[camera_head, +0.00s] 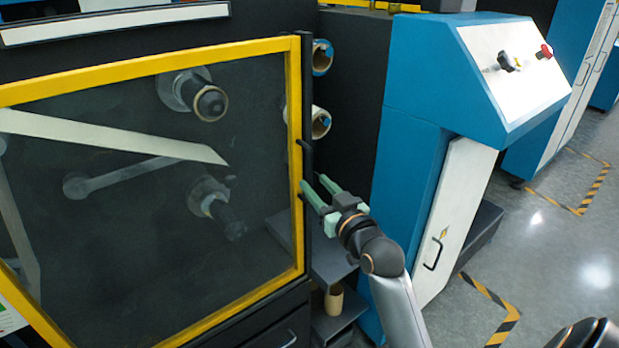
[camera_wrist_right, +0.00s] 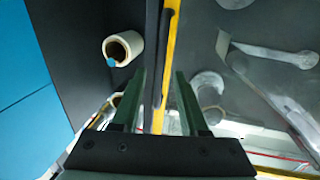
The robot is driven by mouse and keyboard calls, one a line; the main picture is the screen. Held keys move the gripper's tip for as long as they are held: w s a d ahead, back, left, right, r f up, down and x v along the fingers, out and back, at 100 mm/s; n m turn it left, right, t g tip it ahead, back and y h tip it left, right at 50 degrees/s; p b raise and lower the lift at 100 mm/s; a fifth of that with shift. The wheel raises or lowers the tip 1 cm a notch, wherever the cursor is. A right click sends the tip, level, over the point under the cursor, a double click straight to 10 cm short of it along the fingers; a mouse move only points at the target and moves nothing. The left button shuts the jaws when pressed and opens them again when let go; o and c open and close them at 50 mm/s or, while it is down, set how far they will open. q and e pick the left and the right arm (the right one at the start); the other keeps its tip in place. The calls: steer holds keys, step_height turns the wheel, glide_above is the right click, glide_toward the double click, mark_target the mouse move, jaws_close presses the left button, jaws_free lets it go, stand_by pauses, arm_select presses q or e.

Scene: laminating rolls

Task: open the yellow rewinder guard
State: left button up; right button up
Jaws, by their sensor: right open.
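The yellow rewinder guard (camera_head: 296,100) is a clear panel in a yellow frame, standing across the front of the rewinder shafts. It looks closed. A dark upright handle (camera_head: 306,158) runs along its right edge. My right gripper (camera_head: 312,182) is open, with green fingers pointing at this edge near the handle's lower part. In the right wrist view, the gripper (camera_wrist_right: 160,80) has a finger on each side of the dark edge and the guard's yellow frame (camera_wrist_right: 171,42). I cannot tell whether the fingers touch the handle. My left gripper is out of view.
Cardboard-cored rolls (camera_head: 321,122) stick out just right of the guard; one roll (camera_wrist_right: 122,48) shows in the wrist view. A blue cabinet (camera_head: 412,150) with a sloped control panel stands to the right. A dark shelf (camera_head: 330,262) lies below my gripper. Striped floor (camera_head: 545,235) is clear.

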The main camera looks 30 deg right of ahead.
mark_target(311, 179)
steer(key=shift+w+d, duration=0.15)
steer(key=shift+w, duration=0.85)
steer(key=shift+w+d, duration=0.1)
steer(key=shift+w, duration=0.85)
jaws_close()
